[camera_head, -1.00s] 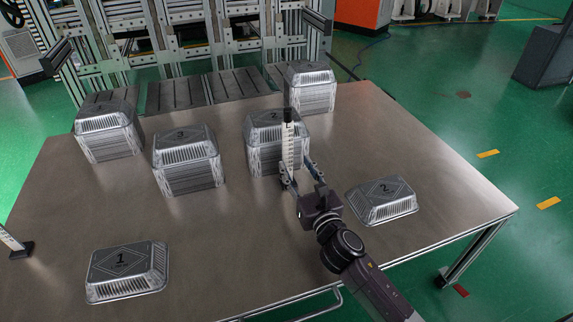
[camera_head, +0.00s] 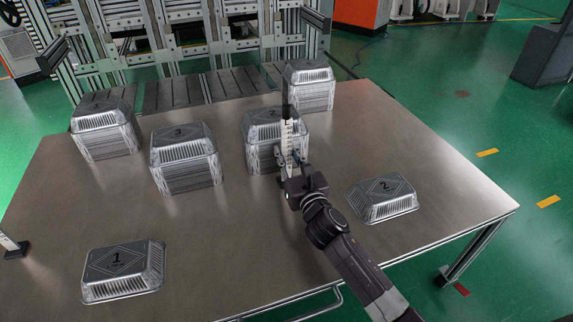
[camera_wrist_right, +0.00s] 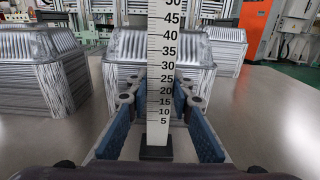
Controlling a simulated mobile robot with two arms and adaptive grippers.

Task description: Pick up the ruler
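A white ruler (camera_head: 287,142) with black marks, a dark upper end and a black base stands upright in front of a stack of foil trays. It fills the middle of the right wrist view (camera_wrist_right: 161,70), with its black base (camera_wrist_right: 156,149) low between the finger pads. My right gripper (camera_head: 288,160) is at the ruler's lower part. Its blue-padded fingers (camera_wrist_right: 160,100) are apart, one on each side of the ruler. Contact with the ruler is not clear.
Stacks of foil trays (camera_head: 184,160) stand along the back of the metal table (camera_head: 215,235). Single trays lie front left (camera_head: 122,270) and at right (camera_head: 383,198). The front middle is clear.

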